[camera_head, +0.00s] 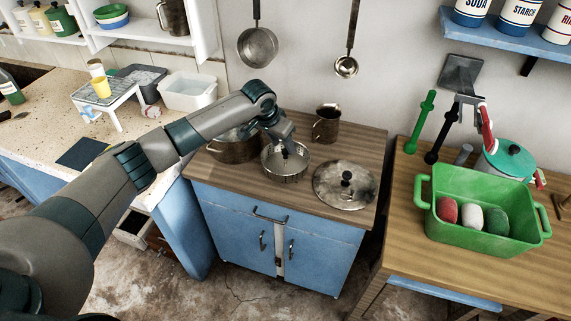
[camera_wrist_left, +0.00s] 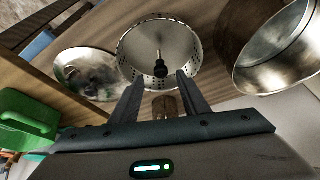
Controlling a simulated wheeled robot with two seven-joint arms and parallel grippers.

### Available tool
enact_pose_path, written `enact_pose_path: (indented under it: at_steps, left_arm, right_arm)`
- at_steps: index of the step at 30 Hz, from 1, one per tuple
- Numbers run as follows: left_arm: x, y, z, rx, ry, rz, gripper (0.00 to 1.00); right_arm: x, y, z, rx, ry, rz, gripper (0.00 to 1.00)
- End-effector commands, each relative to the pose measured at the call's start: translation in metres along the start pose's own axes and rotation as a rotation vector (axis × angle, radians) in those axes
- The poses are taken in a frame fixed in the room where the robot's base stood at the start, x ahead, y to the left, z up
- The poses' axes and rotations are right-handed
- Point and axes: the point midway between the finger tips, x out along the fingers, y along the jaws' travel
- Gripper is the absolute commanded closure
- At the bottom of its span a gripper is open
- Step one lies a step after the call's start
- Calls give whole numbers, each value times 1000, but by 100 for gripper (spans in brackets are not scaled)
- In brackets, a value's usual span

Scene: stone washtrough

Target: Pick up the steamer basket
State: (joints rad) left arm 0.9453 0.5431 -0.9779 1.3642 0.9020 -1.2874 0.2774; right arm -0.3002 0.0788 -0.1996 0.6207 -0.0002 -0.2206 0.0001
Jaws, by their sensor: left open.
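The steamer basket (camera_head: 279,164) is a round perforated metal bowl with a dark central post, standing on the wooden counter above the blue cabinet. In the left wrist view the basket (camera_wrist_left: 187,45) shows its pierced wall and the post with a black knob (camera_wrist_left: 160,82). My left gripper (camera_head: 287,150) is directly over the basket. In the left wrist view its two fingers (camera_wrist_left: 160,85) are apart, with the knob appearing between their tips. Whether the fingers touch the knob I cannot tell. My right gripper is not seen.
A metal pot (camera_head: 235,149) stands close left of the basket. A round lid (camera_head: 345,186) lies to its right and a metal mug (camera_head: 327,124) stands behind. A green tub (camera_head: 480,232) is on the right counter. A ladle (camera_head: 346,66) and a strainer (camera_head: 257,47) hang above.

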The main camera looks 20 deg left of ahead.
Motion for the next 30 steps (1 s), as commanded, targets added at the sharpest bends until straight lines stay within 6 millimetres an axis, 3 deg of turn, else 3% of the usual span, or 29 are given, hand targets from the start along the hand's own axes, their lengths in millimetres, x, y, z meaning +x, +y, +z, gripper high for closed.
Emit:
enact_pose_path:
  at_steps: [17, 24, 30]
  left_arm:
    - [10, 0, 1, -1, -3, -1, 58]
    - [33, -2, 4, -2, -3, -1, 58]
    - [53, -2, 4, -1, -1, -1, 58]
  right_arm:
    - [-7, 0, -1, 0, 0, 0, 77]
    - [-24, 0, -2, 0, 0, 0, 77]
    - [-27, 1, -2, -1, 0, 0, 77]
